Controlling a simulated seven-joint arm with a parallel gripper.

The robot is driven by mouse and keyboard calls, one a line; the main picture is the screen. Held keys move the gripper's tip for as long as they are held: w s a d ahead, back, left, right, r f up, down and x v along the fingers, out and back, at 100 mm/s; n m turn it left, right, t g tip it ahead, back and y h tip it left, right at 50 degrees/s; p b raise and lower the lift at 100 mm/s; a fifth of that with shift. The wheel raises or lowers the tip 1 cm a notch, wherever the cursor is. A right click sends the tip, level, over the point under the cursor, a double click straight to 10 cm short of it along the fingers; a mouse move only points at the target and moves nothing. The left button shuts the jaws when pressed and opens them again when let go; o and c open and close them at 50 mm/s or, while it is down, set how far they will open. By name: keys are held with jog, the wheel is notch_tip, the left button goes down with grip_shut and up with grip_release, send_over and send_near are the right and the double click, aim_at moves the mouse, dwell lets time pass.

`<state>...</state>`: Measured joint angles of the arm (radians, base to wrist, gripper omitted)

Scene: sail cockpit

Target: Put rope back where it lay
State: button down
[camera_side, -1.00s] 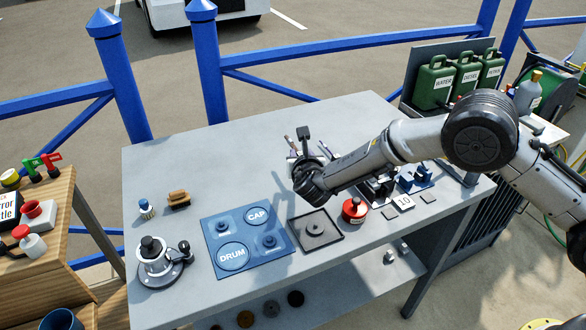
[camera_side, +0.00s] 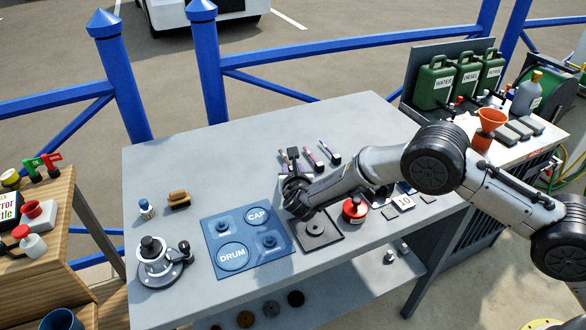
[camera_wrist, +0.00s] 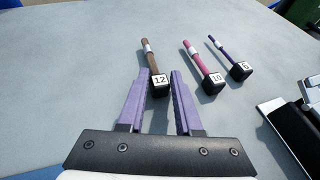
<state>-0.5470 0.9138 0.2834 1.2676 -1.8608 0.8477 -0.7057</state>
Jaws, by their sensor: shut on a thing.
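A brown rope piece (camera_wrist: 148,55) with a black end block marked 12 lies between the two purple fingers of my gripper (camera_wrist: 160,78) in the wrist view. The fingers are shut on its block. The rope is at or just above the grey table; I cannot tell if it touches. To its right, a pink rope piece (camera_wrist: 194,56) marked 10 and a purple rope piece (camera_wrist: 222,50) with a block lie apart on the table. In the side view my gripper (camera_side: 292,172) points down behind the black tray, its fingers mostly hidden by my wrist.
A black square tray (camera_side: 330,240) and a blue mat (camera_side: 212,228) lie nearby, with a red canister (camera_side: 354,210) to the right. A winch (camera_side: 155,262) stands at the front left. The table's back middle (camera_side: 235,150) is clear.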

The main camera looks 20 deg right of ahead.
jog(key=shift+f, duration=0.15)
jog(key=c, duration=0.6)
grip_release()
jog(key=shift+s+a+r, duration=0.1)
jog(key=shift+s+r, duration=0.05)
jog(key=shift+r, duration=0.1)
jog(key=v, duration=1.1)
jog(key=shift+s+a+r, duration=0.1)
jog(key=shift+s+r, duration=0.1)
jog(key=shift+s, duration=0.15)
